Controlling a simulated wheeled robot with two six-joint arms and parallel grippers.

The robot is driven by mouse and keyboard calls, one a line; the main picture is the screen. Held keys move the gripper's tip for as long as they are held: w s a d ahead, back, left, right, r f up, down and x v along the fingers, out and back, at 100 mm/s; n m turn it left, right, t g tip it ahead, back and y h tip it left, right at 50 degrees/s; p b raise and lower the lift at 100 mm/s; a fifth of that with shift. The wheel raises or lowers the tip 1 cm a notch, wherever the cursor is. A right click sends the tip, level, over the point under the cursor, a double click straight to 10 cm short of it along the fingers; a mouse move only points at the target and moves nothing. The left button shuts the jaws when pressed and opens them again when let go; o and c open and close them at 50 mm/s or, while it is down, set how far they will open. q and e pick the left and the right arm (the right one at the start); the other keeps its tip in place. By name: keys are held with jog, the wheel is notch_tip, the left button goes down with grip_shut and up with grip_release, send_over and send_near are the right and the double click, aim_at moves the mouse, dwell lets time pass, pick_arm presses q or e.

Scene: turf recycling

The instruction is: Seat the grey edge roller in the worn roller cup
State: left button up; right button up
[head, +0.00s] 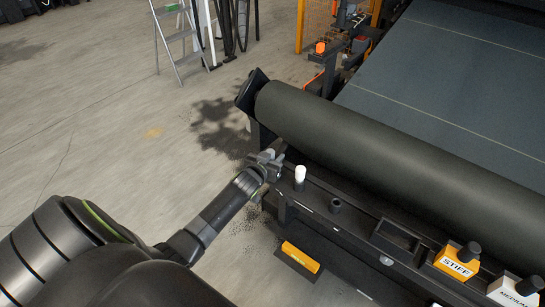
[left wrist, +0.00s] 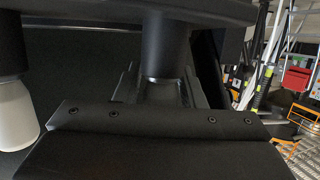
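My left gripper (head: 273,163) is at the near left end of the machine's front ledge (head: 318,190), below the big dark roller (head: 375,140). Its fingers look small and grey; whether they are apart or hold something cannot be made out. A white peg-like roller (head: 300,174) stands upright on the ledge just right of the gripper. A short dark hollow cup (head: 335,206) stands further right. In the left wrist view a dark cylinder (left wrist: 165,42) is at top centre and a white cylinder (left wrist: 15,115) at the left edge. I cannot identify a grey edge roller for certain. My right gripper is out of view.
An empty dark tray (head: 372,240) is on the ledge, then a yellow STIFF block (head: 440,262) and a white MEDIUM block (head: 500,292), both dark-topped. A yellow-marked block (head: 300,258) lies below. A stepladder (head: 180,40) stands far back. The floor at left is clear.

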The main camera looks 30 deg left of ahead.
pick_arm(q)
jog(key=shift+o, duration=1.3)
jog(key=p+v, duration=0.2)
jog(key=v, duration=1.5)
jog(key=shift+s, duration=0.2)
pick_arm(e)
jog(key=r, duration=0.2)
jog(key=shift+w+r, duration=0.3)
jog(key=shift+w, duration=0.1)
